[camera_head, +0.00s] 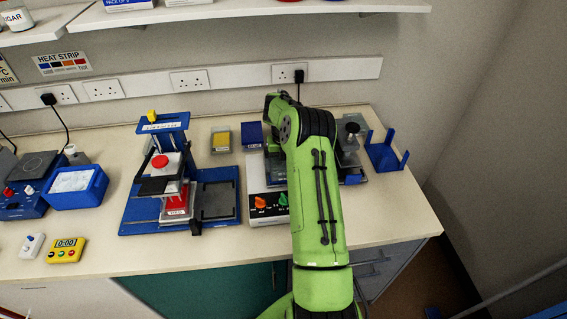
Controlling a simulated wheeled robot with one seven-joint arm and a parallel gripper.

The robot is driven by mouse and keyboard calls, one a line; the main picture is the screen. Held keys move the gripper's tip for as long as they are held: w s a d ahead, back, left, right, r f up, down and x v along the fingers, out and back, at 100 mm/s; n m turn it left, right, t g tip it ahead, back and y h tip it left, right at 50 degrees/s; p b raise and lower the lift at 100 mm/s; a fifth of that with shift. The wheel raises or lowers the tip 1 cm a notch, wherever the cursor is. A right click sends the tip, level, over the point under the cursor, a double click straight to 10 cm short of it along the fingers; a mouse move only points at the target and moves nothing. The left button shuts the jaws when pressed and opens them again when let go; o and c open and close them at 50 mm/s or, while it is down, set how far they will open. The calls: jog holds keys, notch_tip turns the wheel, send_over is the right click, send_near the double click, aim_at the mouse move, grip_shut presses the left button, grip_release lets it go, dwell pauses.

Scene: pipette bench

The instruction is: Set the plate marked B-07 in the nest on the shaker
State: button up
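The shaker appears to be the white-fronted unit with an orange knob and a green knob (268,206). My green arm stands in front of it and hides most of its top, so I cannot see its nest. A blue plate-like block (252,133) with a small label stands behind the unit, left of my arm. A yellow-topped plate (220,139) with a light label stands left of it. A plate with red contents (176,205) and a label sits in the blue-based stand. I cannot read B-07 on any label. My gripper is hidden behind my arm.
The blue stand (150,228) has a tall post and a grey pad. A blue bracket (386,153) with upright prongs stands at the right end of the bench. A blue bin (78,190) and yellow timer (66,250) are at left.

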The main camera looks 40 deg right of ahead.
jog(key=shift+o, duration=0.6)
jog(key=shift+r+p, duration=0.25)
jog(key=shift+p, duration=0.05)
notch_tip(320, 180, up, 12)
jog(key=s+a+r+n+t+h, duration=0.1)
jog(key=s+a+r+n, duration=0.2)
jog(key=a+r+n, duration=0.6)
jog(key=s+a+r+n+t+h, duration=0.1)
jog(key=s+a+r+n, duration=0.2)
jog(key=a+r+n, duration=0.65)
jog(key=s+a+f+n+t, duration=0.1)
jog(key=s+a+n, duration=0.3)
jog(key=s+n, duration=0.2)
jog(key=s+a+f+n+t+y, duration=0.1)
jog(key=s+a+f+n, duration=0.1)
jog(key=s+a+n, duration=0.2)
jog(key=s+a+f+n+t+y, duration=0.1)
jog(key=s+a+f+n, duration=0.1)
jog(key=s+n, duration=0.8)
jog(key=a+n, duration=0.1)
jog(key=n, duration=0.3)
jog(key=shift+a+t+p, duration=0.3)
jog(key=shift+a, duration=0.1)
